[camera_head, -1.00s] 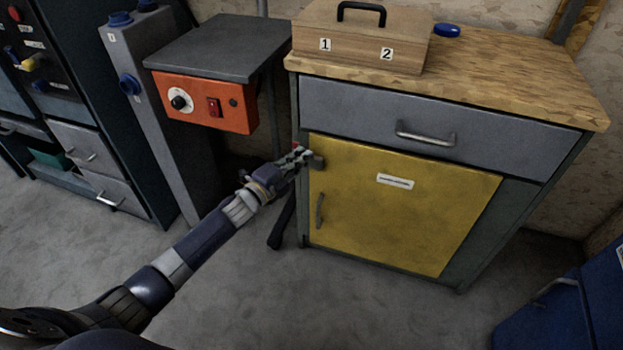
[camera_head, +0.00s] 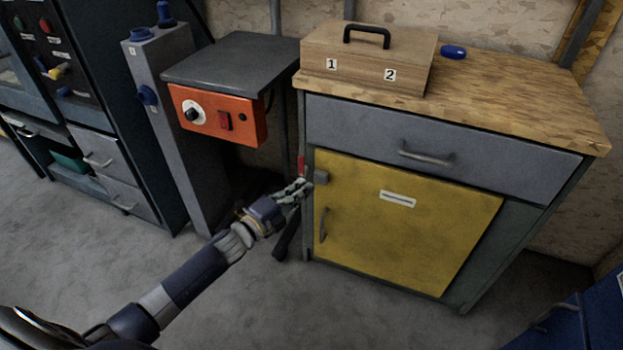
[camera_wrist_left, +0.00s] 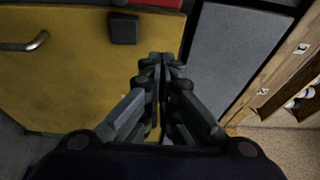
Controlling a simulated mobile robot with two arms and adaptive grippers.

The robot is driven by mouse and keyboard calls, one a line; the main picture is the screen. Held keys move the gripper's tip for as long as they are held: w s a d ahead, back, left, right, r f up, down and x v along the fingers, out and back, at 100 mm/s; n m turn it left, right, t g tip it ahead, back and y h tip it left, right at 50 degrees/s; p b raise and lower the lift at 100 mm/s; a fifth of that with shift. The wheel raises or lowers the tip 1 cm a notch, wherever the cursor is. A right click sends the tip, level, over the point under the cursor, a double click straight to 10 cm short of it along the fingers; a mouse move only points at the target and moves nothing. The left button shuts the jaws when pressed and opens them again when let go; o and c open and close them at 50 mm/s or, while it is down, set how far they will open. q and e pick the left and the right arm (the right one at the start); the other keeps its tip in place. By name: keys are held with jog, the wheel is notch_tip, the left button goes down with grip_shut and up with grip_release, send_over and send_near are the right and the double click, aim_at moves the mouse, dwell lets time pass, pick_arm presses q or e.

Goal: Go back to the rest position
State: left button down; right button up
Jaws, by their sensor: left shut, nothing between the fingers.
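My left gripper (camera_head: 304,186) is shut and empty. In the head view its fingertips are at the upper left edge of the yellow cabinet door (camera_head: 405,225), near a small dark block (camera_head: 321,178) on that door. In the left wrist view the closed fingers (camera_wrist_left: 162,62) point toward the yellow door (camera_wrist_left: 60,75), with the dark block (camera_wrist_left: 124,28) just left of and beyond the tips. I cannot tell whether they touch anything. The yellow door looks closed. My right gripper is in neither view.
A workbench top (camera_head: 520,100) carries a wooden box (camera_head: 365,60) and a blue round object (camera_head: 453,52). A grey drawer (camera_head: 440,150) is shut below. An orange control box (camera_head: 215,115) hangs left of the cabinet. A blue cabinet (camera_head: 560,325) stands lower right. The floor (camera_head: 260,310) in front is clear.

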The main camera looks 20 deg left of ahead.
pick_arm(q)
jog(key=shift+v, duration=1.4)
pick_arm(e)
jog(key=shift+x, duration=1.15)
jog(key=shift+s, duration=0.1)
